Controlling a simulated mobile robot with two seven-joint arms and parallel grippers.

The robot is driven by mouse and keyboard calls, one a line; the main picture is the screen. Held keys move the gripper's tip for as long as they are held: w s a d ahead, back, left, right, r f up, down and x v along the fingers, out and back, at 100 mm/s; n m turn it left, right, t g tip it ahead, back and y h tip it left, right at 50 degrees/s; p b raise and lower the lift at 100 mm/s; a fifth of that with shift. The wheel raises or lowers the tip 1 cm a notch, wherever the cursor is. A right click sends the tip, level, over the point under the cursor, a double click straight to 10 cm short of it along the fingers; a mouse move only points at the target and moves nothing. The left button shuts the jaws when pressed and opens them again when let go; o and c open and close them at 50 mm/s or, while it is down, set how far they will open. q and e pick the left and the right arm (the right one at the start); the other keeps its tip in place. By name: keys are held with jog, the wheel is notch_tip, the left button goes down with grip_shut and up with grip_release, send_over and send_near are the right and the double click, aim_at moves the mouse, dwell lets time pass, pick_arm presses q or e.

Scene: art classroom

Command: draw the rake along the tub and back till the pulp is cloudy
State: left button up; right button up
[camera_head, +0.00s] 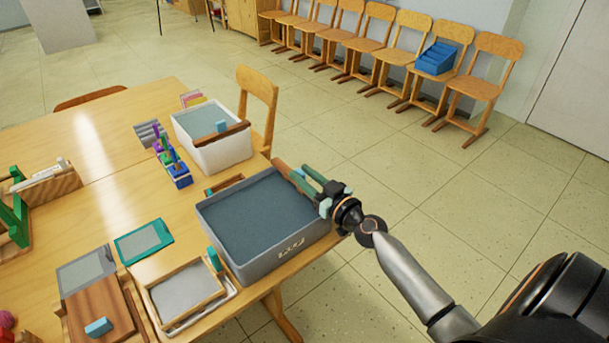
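A grey tub (238,270) stands at the right front corner of the table, filled with dark blue-grey, even-looking pulp (262,215). A brown wooden bar, which looks like the rake (286,172), lies along the tub's right rim. My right gripper (310,183) is at this rim, over the bar's near end, with green finger-like parts pointing up and left. A small pale teal piece (325,207) shows beside it. Whether the fingers close on the bar is too small to tell. My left gripper is not in view.
Behind the tub stands a white tub (224,155) with a brown bar across it. Left of the grey tub lie a framed screen (185,290), a green-edged panel (143,241) and a brown board (98,308). Chairs line the wall; the floor at right is free.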

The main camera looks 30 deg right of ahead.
grip_shut()
dwell(1.1)
